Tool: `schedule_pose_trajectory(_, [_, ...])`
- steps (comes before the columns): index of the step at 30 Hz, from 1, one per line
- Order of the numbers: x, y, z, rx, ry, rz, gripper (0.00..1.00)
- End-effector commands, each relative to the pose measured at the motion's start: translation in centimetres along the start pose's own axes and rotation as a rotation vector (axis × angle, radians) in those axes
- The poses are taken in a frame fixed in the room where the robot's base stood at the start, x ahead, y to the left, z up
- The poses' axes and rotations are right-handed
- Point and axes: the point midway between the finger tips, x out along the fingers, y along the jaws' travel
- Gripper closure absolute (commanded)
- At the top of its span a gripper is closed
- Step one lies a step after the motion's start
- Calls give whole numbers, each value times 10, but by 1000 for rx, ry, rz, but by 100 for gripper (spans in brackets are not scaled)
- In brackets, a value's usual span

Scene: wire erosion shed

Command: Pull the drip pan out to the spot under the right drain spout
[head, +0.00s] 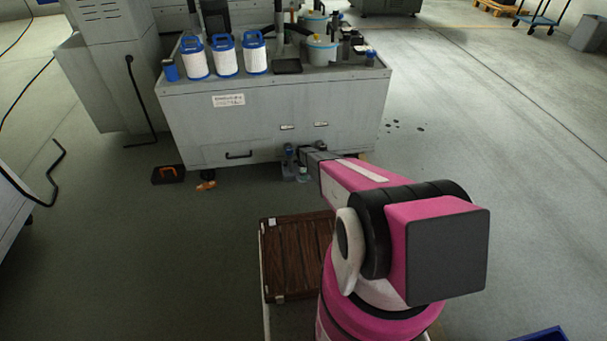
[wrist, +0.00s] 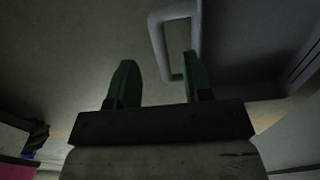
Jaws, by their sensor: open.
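My gripper (wrist: 158,62) is open in the wrist view, its two green fingers apart with nothing held between them. A pale grey loop handle (wrist: 158,40) is just past the fingertips; its left bar shows between the fingers and the right finger overlaps its lower right corner. I cannot tell whether they touch or whether this handle is on the drip pan. In the head view my arm reaches to the lower front of the grey cabinet (head: 270,108) and hides much of the gripper. I cannot make out the drip pan or the right drain spout for certain there.
A dark bar handle (head: 239,155) is low on the cabinet front. An orange rag (head: 206,186) and a black tray (head: 168,174) lie on the floor to the left. White filters (head: 225,56) stand on top. Floor on the right is open.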

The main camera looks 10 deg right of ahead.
Motion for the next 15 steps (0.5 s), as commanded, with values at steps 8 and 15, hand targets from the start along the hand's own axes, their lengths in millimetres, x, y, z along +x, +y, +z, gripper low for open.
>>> schedule_pose_trajectory(8, [41,-1,0,0,0,1,54])
schedule_pose_trajectory(15, [56,-1,0,0,0,-1,54])
